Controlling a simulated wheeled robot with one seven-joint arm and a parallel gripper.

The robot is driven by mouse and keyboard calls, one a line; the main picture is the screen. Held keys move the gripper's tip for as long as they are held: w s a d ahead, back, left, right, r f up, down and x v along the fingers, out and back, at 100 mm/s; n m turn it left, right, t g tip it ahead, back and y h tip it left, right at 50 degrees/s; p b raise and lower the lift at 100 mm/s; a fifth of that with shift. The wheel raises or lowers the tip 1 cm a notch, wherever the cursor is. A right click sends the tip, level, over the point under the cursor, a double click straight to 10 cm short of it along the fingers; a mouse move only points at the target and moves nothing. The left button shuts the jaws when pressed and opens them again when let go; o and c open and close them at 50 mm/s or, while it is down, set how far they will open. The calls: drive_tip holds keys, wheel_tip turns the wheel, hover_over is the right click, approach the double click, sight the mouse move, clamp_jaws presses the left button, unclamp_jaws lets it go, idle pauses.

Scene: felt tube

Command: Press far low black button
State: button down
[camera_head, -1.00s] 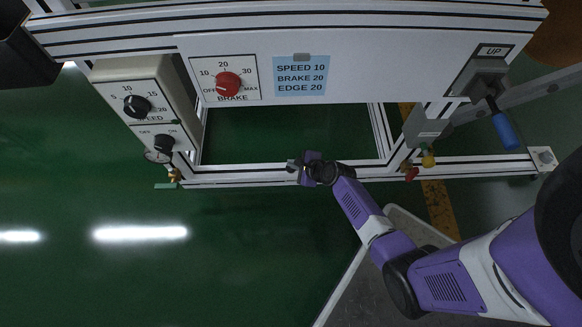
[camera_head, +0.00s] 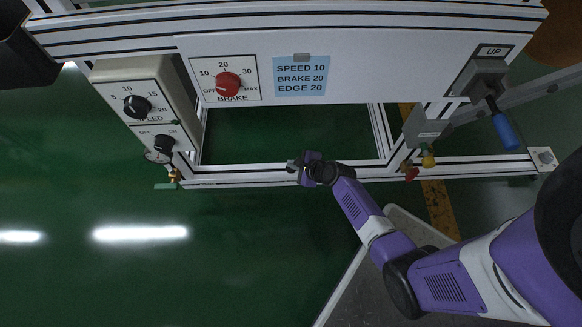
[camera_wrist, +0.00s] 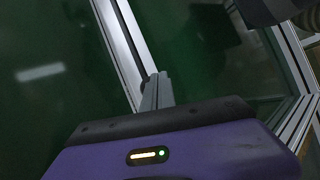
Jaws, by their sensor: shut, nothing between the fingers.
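I cannot make out a black button for certain in either view. The control box at the left of the frame carries a black SPEED knob (camera_head: 137,106) and a lower black OFF/ON switch (camera_head: 164,143). My gripper (camera_head: 291,166) is shut and empty over the lower aluminium rail (camera_head: 240,177), right of the control box and apart from it. In the wrist view the grey fingers (camera_wrist: 157,92) are together, beside a light rail (camera_wrist: 122,45). From these views I cannot tell whether the fingertips touch the rail.
Above the gripper is a white panel with a red BRAKE knob (camera_head: 228,84) and a blue label card (camera_head: 301,76). An UP lever with a blue handle (camera_head: 504,131) is at the right. Red and yellow fittings (camera_head: 428,160) sit near the rail. Green floor lies open below.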

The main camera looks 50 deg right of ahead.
drive_tip(key=shift+f, duration=0.1)
idle(0.6)
drive_tip(key=shift+f, duration=0.35)
drive_tip(key=shift+f+b, duration=0.4)
drive_tip(key=shift+b, duration=0.1)
idle(0.5)
drive_tip(key=shift+r, duration=0.15)
drive_tip(key=shift+r+p, duration=0.7)
drive_tip(key=shift+p, duration=0.25)
drive_tip(key=shift+r, duration=0.1)
wheel_tip(320, 180, up, 5)
drive_tip(key=p, duration=0.5)
idle(0.8)
